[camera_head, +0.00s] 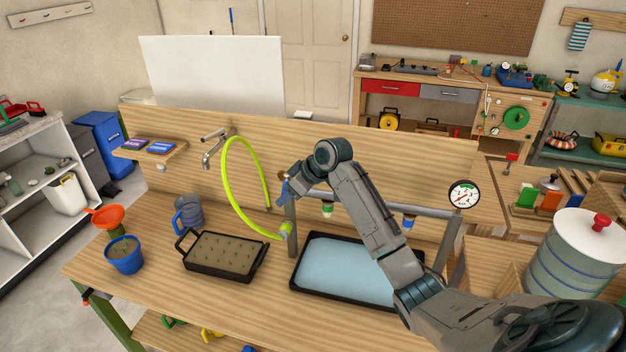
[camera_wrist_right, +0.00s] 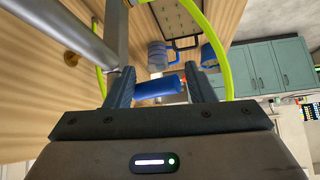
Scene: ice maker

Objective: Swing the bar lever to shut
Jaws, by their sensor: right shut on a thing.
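The blue bar lever (camera_wrist_right: 158,87) sits at the left end of the grey pipe bar (camera_head: 350,203), beside the top of its left post. My right gripper (camera_head: 283,190) reaches it from the right and is shut on the lever. In the right wrist view the blue handle lies between the two dark fingers, close to the grey pipe (camera_wrist_right: 78,34). In the head view the gripper and arm hide most of the lever, so its exact angle is hard to tell. My left gripper is in neither view.
A black tray of pale blue liquid (camera_head: 335,268) lies under the bar. A gauge (camera_head: 464,195) stands at its right end. A brown-filled tray (camera_head: 222,256), blue jug (camera_head: 188,214) and blue bucket (camera_head: 124,256) stand left.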

